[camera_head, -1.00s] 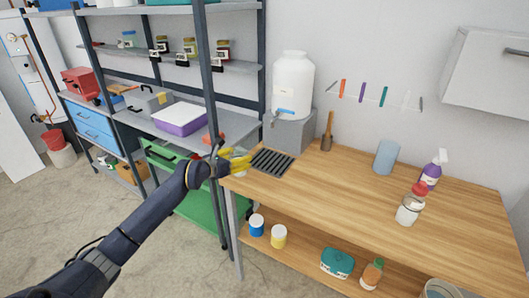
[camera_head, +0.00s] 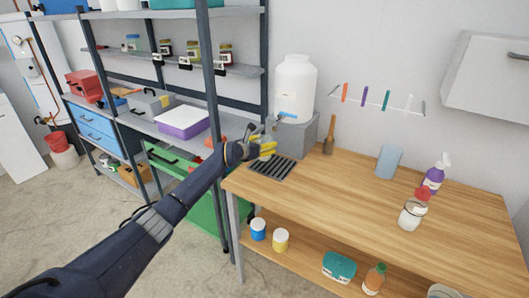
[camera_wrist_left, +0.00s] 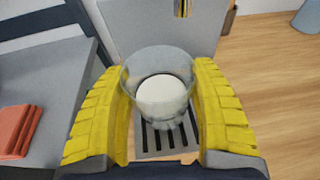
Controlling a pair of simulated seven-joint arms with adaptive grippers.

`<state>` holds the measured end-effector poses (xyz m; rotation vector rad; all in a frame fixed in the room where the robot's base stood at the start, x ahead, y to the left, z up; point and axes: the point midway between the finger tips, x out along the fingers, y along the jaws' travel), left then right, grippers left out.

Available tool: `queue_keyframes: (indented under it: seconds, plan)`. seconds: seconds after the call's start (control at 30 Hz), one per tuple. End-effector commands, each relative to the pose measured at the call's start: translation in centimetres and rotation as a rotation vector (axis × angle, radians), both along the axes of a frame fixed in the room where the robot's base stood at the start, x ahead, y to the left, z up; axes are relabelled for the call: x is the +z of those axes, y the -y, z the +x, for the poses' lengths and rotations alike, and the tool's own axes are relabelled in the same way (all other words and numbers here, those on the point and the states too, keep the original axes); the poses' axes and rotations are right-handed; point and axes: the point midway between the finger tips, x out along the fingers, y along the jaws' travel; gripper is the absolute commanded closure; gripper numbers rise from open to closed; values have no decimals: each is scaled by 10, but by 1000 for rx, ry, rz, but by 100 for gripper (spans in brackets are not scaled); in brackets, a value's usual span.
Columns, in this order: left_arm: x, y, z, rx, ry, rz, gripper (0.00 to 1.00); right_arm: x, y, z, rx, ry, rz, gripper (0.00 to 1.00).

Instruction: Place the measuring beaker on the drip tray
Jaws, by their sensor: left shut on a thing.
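The measuring beaker (camera_wrist_left: 160,90) is a clear round vessel with white inside, seen from above in the left wrist view. My left gripper (camera_head: 266,148) has its yellow fingers shut on it, one on each side. The left wrist view also shows the fingers (camera_wrist_left: 163,100). In the head view the beaker is mostly hidden by the gripper. The drip tray (camera_head: 274,169) is a dark slotted grate on the left end of the wooden bench. In the wrist view the tray (camera_wrist_left: 150,155) shows below the beaker. I cannot tell whether they touch. My right gripper is not in view.
A white water dispenser (camera_head: 294,86) with a tap stands on a grey block (camera_head: 298,132) behind the tray. Metal shelving (camera_head: 205,90) is close on the left.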

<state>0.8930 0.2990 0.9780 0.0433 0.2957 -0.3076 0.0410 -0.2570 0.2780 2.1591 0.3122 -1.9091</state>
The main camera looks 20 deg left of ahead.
Motion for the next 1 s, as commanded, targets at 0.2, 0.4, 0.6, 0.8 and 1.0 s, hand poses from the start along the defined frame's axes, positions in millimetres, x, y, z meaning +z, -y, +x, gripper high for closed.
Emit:
queue_keyframes:
  seconds: [0.2,0.4,0.6,0.8,1.0]
  plan:
    - [-11,0,0,0,-1,-1,75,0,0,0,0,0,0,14]
    - [-32,1,0,-1,-1,0,75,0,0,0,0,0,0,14]
    - [-35,0,0,0,0,0,75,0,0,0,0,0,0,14]
    - [-37,0,0,0,0,0,75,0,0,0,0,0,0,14]
    - [-39,0,0,0,-1,-1,24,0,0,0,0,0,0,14]
